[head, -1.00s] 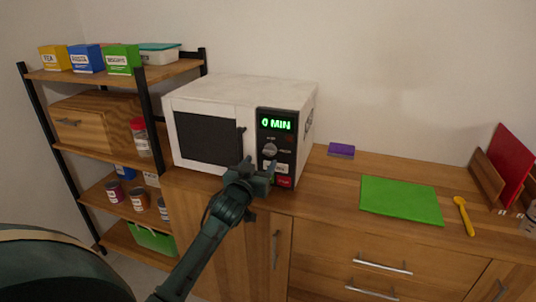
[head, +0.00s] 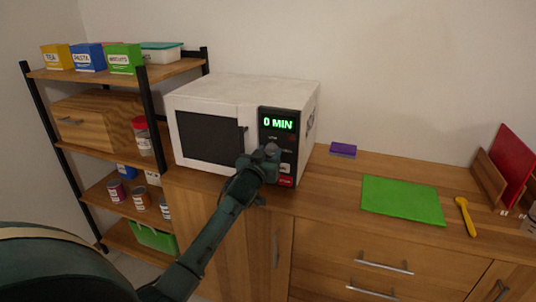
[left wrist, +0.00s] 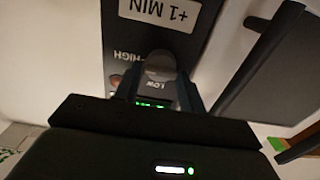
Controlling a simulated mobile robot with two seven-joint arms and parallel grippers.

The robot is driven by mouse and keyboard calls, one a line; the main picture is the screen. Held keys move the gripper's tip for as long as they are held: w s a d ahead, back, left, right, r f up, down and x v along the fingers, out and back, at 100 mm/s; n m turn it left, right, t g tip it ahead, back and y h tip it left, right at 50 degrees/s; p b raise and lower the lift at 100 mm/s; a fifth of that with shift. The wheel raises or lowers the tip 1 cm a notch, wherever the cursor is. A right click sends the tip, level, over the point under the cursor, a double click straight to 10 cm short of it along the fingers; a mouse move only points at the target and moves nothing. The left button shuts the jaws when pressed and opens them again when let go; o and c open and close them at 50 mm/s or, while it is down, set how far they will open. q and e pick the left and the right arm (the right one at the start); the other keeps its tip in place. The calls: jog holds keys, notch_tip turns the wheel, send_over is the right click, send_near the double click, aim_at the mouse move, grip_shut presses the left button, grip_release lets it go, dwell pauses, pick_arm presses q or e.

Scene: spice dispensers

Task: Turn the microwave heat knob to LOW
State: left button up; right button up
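The white microwave (head: 215,95) stands on the wooden counter, its door shut and its display (head: 278,123) reading 0 MIN. In the left wrist view, which is upside down, the round grey heat knob (left wrist: 160,65) sits on the black panel, with HIGH and LOW printed near it. My left gripper (head: 266,158) is at the panel and largely covers the knob in the head view. In the left wrist view its two fingers (left wrist: 160,90) are on either side of the knob, apparently with small gaps. The knob's pointer is not clear. My right gripper is not in view.
The microwave's door handle (left wrist: 262,55) is close beside my left gripper. A red button (head: 285,181) is below the knob. A purple sponge-like block (head: 342,149), green board (head: 402,200) and yellow spoon (head: 465,215) lie on the counter to the right.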

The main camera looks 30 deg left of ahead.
pick_arm(q)
jog(key=c, duration=0.6)
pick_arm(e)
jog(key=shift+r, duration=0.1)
